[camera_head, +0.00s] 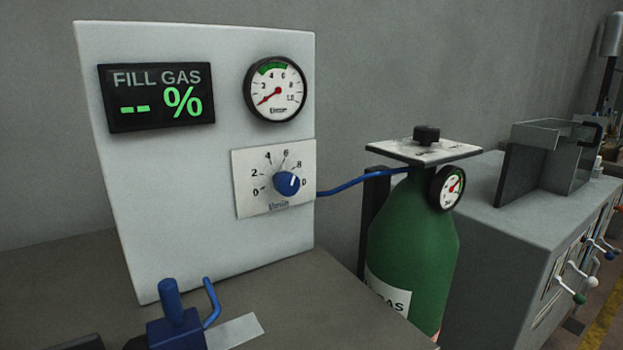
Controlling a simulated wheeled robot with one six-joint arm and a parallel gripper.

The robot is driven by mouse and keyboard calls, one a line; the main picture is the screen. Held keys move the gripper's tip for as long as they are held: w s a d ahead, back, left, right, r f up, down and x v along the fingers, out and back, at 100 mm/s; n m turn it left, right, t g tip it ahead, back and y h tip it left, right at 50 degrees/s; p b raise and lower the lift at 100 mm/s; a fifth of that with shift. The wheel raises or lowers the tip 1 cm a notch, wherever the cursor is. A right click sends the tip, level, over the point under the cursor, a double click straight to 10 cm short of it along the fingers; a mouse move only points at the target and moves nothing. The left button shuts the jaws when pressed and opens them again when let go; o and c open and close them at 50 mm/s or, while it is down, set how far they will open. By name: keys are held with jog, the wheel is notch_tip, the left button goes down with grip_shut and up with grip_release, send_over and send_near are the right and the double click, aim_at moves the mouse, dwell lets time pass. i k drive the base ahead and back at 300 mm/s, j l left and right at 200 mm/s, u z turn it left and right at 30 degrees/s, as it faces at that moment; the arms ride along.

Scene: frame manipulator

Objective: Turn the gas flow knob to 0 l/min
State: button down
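The gas flow knob (286,183) is a round blue dial with a white mark. The white mark is on the knob's right side, apparently toward the high end of the scale; the exact value is too small to read. My gripper is not in view, and nothing visible touches the knob.
The white panel (205,220) holds a "FILL GAS -- %" display (157,97) and a gauge (275,89). A blue hose (345,185) runs to a green gas bottle (412,245). A blue fixture (175,328) stands below the panel. A grey cabinet (490,260) stands right.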

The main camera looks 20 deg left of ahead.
aim_at(286, 183)
jog(key=k+l+u, duration=0.2)
jog(key=u, duration=1.05)
